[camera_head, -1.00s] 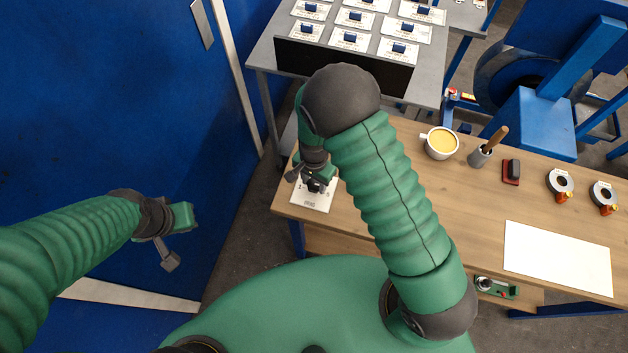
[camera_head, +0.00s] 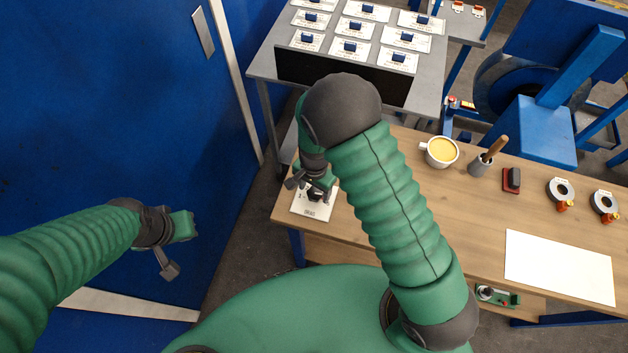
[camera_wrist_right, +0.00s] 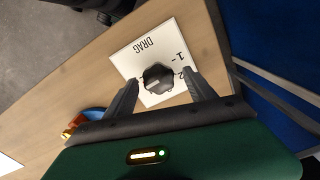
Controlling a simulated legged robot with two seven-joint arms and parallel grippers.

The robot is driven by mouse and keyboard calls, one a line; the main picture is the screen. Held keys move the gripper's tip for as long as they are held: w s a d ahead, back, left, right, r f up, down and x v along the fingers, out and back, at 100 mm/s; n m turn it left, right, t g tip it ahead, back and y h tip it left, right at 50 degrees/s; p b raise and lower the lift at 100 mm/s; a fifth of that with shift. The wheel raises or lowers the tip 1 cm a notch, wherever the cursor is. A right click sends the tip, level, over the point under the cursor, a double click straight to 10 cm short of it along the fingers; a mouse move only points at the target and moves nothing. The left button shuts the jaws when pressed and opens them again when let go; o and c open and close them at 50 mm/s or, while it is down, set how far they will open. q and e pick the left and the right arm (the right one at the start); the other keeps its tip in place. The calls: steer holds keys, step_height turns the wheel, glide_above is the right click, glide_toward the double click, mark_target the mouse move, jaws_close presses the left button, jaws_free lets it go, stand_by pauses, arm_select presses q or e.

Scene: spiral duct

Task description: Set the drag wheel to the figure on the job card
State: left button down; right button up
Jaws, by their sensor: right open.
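The drag wheel (camera_wrist_right: 158,79) is a dark knob on a white plate (camera_wrist_right: 140,52) marked "DRAG", with the figures 1 and 2 readable in the right wrist view. In the head view the plate (camera_head: 313,209) lies on the near left corner of the bench. My right gripper (camera_wrist_right: 161,85) is open, with one finger on each side of the wheel; I cannot tell whether they touch it. In the head view the right gripper (camera_head: 314,190) is over the plate and hides part of it. My left gripper (camera_head: 178,262) hangs away from the bench by the blue wall; its jaw state is unclear.
The wooden bench (camera_head: 440,205) holds a cup (camera_head: 440,152), a pot with a wooden-handled tool (camera_head: 481,164), a red and black block (camera_head: 511,180), two round reels (camera_head: 561,189) and a blank white sheet (camera_head: 560,266). A grey table (camera_head: 262,60) with several cards stands behind.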

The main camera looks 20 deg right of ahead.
mark_target(315, 192)
arm_select(q)
steer(key=shift+f+b, duration=0.4)
arm_select(e)
step_height(315, 192, up, 16)
steer(key=shift+r, duration=0.15)
arm_select(q)
steer(key=shift+a, duration=0.1)
arm_select(e)
steer(key=shift+w+d, duration=0.1)
